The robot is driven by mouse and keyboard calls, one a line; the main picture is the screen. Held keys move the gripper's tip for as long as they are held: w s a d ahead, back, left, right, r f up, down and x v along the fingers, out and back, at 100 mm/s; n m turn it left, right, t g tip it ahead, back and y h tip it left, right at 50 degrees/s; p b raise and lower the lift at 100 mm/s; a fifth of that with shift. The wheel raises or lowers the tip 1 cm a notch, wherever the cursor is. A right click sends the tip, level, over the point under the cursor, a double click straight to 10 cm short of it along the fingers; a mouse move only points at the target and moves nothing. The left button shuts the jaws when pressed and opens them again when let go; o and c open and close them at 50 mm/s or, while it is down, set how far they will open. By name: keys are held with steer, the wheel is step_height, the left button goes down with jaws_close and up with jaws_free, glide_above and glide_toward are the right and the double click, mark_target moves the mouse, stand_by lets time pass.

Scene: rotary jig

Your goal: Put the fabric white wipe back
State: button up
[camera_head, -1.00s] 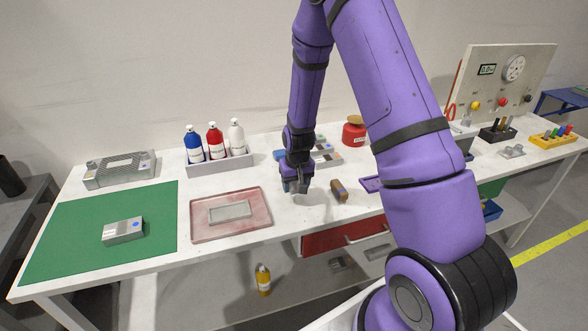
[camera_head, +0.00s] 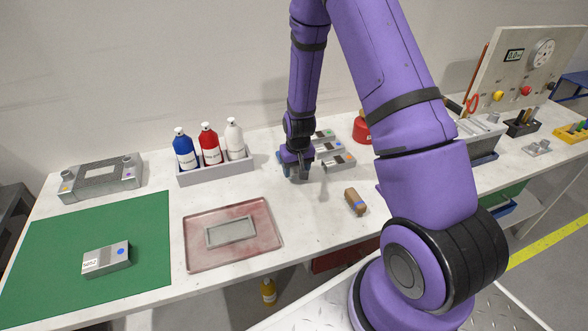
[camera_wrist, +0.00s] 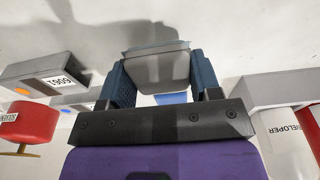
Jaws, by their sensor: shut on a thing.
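My gripper (camera_head: 296,174) is low over the white table, between the bottle tray and a group of grey boxes. In the wrist view its two dark blue fingers (camera_wrist: 160,85) are shut on a pale grey block-shaped thing (camera_wrist: 160,68) with a wider lip; a bit of blue shows below it. I cannot tell whether this is the white wipe. In the head view the held thing is mostly hidden by the fingers, and I cannot tell whether it touches the table. No white cloth is clearly recognisable elsewhere.
A bottle tray (camera_head: 216,174) stands left of my gripper; grey boxes with coloured dots (camera_head: 338,163) are close on its right. A brown-handled thing (camera_head: 355,201) lies in front. A reddish tray (camera_head: 268,250) and a green mat (camera_head: 40,240) lie to the left. The table between is clear.

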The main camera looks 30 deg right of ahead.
steer(key=shift+f, duration=1.1)
steer(key=shift+f, duration=0.1)
steer(key=o, duration=0.9)
